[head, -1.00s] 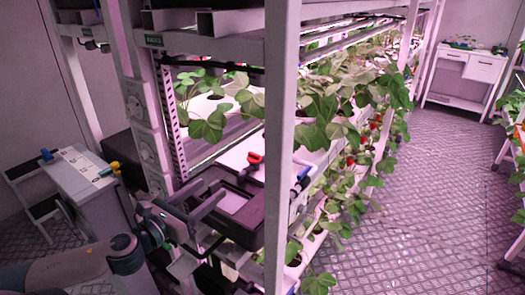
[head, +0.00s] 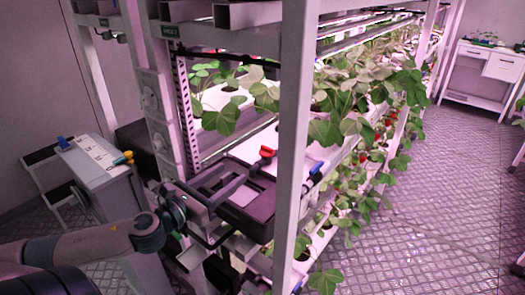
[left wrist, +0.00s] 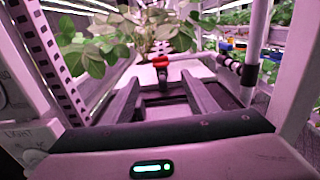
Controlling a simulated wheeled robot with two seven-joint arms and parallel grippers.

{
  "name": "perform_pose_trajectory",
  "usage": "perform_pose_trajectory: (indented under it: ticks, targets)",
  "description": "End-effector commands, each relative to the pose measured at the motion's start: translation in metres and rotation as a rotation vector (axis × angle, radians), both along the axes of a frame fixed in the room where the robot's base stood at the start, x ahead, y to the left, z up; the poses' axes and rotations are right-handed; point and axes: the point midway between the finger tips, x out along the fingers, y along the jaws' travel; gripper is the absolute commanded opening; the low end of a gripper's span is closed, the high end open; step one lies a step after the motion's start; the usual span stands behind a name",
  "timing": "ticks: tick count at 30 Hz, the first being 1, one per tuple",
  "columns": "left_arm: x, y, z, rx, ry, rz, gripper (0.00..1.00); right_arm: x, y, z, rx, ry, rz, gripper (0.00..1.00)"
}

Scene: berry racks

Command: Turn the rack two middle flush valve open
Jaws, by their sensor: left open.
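The red valve handle (head: 267,152) sits on a rack shelf above a dark tray-like frame (head: 248,213). In the left wrist view the red handle (left wrist: 160,62) is on a dark stem, straight ahead and roughly centred between my fingers. My left gripper (head: 236,173) reaches in from the left; in the left wrist view its fingers (left wrist: 163,82) are apart with nothing between them. The red handle looks beyond the fingertips, not touched. A blue handle (head: 315,168) is to its right, partly by the front post. My right gripper is not in view.
A white rack post (head: 292,130) stands close to the right of my gripper. Leafy plants (head: 222,115) hang above the shelf. The aisle floor (head: 440,190) at right is clear.

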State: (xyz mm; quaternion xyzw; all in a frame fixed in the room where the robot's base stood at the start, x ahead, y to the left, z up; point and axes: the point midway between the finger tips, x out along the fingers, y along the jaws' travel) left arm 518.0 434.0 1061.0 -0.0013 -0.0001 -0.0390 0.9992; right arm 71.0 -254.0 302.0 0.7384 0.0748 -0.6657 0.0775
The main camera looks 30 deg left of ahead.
Motion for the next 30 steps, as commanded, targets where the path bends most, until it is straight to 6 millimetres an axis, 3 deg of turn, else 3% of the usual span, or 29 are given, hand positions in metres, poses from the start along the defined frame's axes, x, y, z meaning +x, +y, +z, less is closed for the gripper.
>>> perform_pose_trajectory:
  ticks: [30]
  targets:
    - [0.089, -0.006, 0.003, 0.001, -0.002, 0.002, 0.53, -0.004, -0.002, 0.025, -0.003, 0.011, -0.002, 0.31]
